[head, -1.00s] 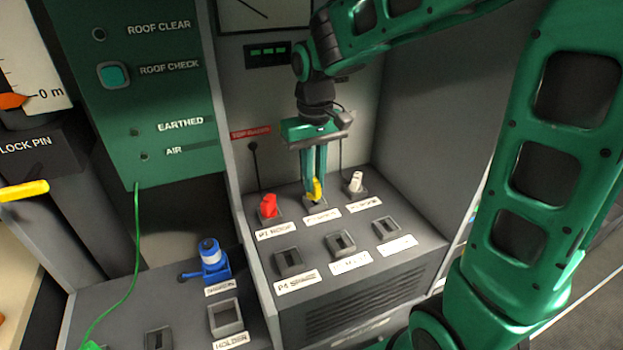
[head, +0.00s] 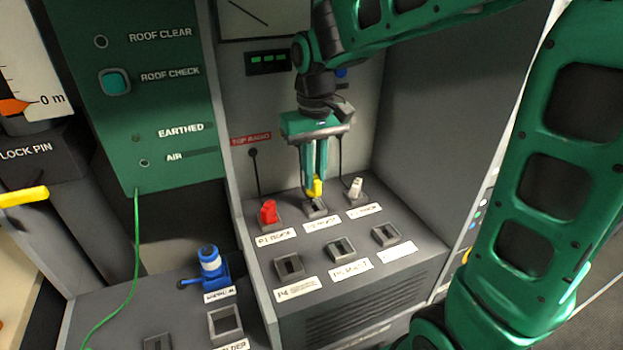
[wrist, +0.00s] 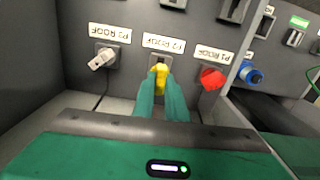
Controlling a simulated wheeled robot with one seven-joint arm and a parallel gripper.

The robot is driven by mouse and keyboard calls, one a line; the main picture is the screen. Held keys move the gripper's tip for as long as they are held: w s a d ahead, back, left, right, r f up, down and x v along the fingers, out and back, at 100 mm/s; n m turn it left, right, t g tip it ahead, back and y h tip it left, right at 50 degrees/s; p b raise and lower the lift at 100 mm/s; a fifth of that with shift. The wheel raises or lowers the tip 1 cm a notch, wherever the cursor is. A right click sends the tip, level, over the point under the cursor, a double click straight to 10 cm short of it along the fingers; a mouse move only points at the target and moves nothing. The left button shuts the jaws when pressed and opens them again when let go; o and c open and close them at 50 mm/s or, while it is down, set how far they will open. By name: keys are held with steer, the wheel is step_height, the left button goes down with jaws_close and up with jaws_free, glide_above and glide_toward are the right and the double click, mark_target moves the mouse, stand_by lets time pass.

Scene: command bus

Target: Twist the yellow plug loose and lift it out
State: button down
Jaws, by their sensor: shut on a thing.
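The yellow plug (head: 317,187) is at the middle socket (head: 316,207) of the back row on the grey console. My gripper (head: 314,190) points down from above and is shut on the plug. In the wrist view, the yellow plug (wrist: 161,77) shows between the two green fingertips (wrist: 162,90), under the label P2 ROOF. The fingers hide part of the plug and socket, so I cannot tell whether it is still seated or slightly raised.
A red plug (head: 268,213) stands just left and a white plug (head: 356,188) just right in neighbouring sockets. Several empty sockets (head: 342,249) line the front row. A blue plug (head: 211,265) stands on the lower ledge. A grey side wall (head: 430,120) rises at right.

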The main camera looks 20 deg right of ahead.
steer(key=shift+r, duration=1.85)
